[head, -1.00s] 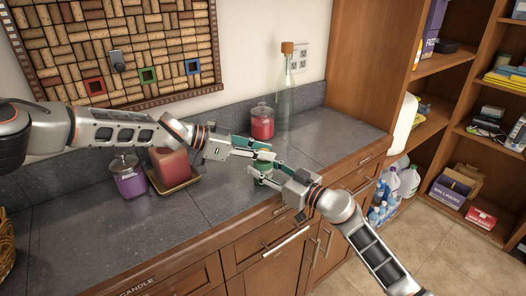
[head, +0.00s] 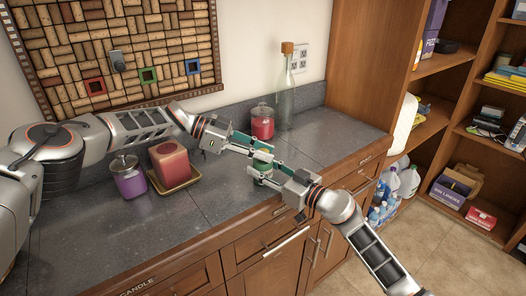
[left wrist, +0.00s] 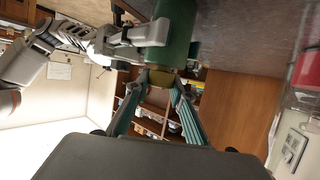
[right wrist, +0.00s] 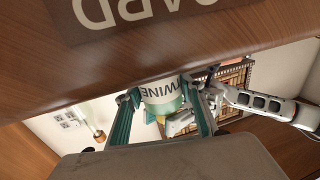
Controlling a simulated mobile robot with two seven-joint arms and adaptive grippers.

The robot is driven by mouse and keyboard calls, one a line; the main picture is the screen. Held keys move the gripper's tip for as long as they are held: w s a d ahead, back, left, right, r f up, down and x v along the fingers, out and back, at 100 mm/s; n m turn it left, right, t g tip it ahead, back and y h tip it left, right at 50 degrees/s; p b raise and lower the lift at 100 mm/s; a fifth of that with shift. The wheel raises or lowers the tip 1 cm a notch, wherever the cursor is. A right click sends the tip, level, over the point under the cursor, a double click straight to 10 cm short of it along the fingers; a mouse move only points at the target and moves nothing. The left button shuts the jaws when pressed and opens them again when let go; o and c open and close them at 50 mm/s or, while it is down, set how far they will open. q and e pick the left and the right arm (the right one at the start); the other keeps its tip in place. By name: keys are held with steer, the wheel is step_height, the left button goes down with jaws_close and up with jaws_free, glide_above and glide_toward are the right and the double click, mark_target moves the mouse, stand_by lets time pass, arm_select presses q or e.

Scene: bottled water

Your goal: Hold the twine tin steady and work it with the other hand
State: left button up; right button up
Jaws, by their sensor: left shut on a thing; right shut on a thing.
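The twine tin (head: 262,157) is green with a pale label. It is held above the counter's front edge. In the right wrist view the tin (right wrist: 160,93) shows part of its lettering, upside down, between the fingers. My right gripper (head: 262,172) is shut on the tin's body from the front right. My left gripper (head: 264,153) reaches in from the upper left. In the left wrist view its fingers (left wrist: 161,84) close around the yellowish top part (left wrist: 164,77) of the tin, with the green body beyond. The fingers partly hide the tin in the head view.
A red lidded jar (head: 262,124) and a tall corked bottle (head: 285,90) stand behind the grippers. A purple jar (head: 129,180) and a red candle (head: 170,160) on a tray stand at left. Shelves (head: 455,130) are at right. The counter's front left is clear.

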arm_select(q)
steer(key=o, duration=1.2)
steer(key=shift+c, duration=0.2)
step_height(320, 180, up, 10)
steer(key=shift+r, duration=0.1)
